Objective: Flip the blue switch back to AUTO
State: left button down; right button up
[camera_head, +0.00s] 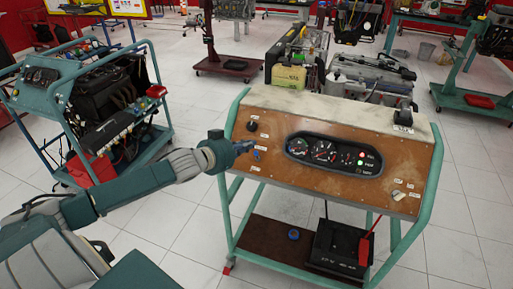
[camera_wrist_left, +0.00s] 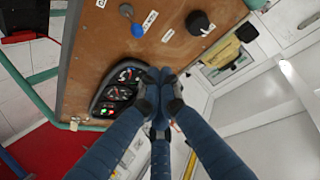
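The blue switch (camera_head: 257,155) is on the left part of the brown panel (camera_head: 285,175). It also shows in the left wrist view (camera_wrist_left: 137,30), near the top, with a grey rounded piece beside it. White labels sit near it, too small to read. My left gripper (camera_head: 243,147) is in front of the panel's left side, close to the switch. In the left wrist view its fingers (camera_wrist_left: 157,76) come together at the tips, with nothing visible between them. The fingertips appear apart from the switch. My right gripper is not in view.
A black knob (camera_head: 251,126) sits above the switch. A gauge cluster (camera_head: 334,154) with red and green lights is to its right. A black battery (camera_head: 340,246) stands on the trainer's lower shelf. Another engine trainer (camera_head: 100,105) stands at left, with open floor between.

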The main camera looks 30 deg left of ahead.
aim_at(256, 152)
pick_arm(q)
jog(key=p+x, duration=0.1)
jog(key=x, duration=0.8)
jog(key=shift+w+r+p, duration=0.1)
jog(key=shift+w+p, duration=0.05)
jog(key=shift+p, duration=0.25)
jog(key=shift+s+a+f+p, duration=0.2)
jog(key=shift+s+f+p, duration=0.3)
jog(key=shift+s+f, duration=0.15)
jog(key=shift+s+a+f+p, duration=0.15)
jog(key=shift+s+p, duration=0.1)
jog(key=shift+s, duration=0.2)
jog(key=shift+s+a+f+p, duration=0.15)
jog(key=shift+s+p, duration=0.1)
jog(key=shift+s, duration=0.25)
jog(key=shift+s+f, duration=0.1)
jog(key=shift+f, duration=0.05)
jog(key=shift+f, duration=0.1)
